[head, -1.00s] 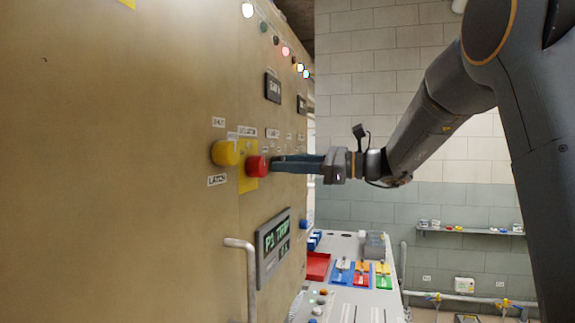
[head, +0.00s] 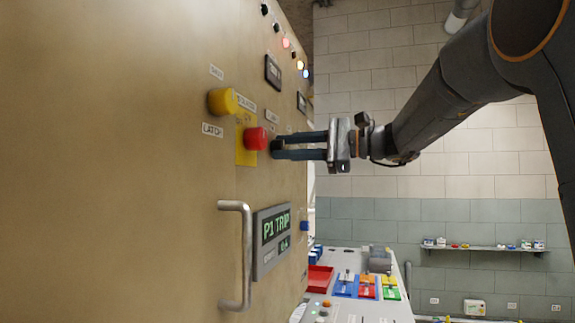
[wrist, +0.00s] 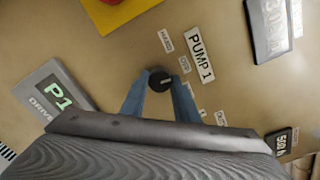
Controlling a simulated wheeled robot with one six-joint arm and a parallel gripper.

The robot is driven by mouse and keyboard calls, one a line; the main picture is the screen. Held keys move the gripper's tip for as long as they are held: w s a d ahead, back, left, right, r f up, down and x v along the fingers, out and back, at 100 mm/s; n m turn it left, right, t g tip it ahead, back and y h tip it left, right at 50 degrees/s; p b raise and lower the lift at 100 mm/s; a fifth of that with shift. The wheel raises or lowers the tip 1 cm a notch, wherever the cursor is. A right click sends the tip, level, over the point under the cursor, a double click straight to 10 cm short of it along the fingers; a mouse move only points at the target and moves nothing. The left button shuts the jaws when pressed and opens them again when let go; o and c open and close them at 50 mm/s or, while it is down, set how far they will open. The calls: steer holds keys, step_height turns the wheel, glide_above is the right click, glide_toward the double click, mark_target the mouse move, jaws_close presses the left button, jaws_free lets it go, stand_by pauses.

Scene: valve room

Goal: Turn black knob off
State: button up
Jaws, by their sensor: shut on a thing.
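The small round black knob (wrist: 159,80) has a light pointer mark and sits on the tan panel beside the "PUMP 1" label (wrist: 200,55). In the wrist view it lies between the tips of my two blue-grey fingers. My gripper (head: 276,146) is shut on it, with its fingers pointing straight at the panel. It also shows in the wrist view (wrist: 160,92). In the head view the fingertips mostly hide the knob. Small labels (wrist: 166,41) stand by the knob, one seeming to read HAND and another OFF.
A red mushroom button (head: 256,139) on a yellow plate sits close left of my fingers. A yellow knob (head: 222,101) is further left. Below are a "P1 TRIP" display (head: 271,241) and a protruding metal handle (head: 236,256). A bench with a red tray (head: 319,279) stands behind.

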steer(key=shift+f+n+b, duration=0.1)
steer(key=shift+n+b, duration=0.5)
steer(key=shift+b, duration=0.15)
steer(key=o, duration=1.1)
steer(key=b+v, duration=0.2)
steer(key=v, duration=0.6)
steer(key=shift+a, duration=0.1)
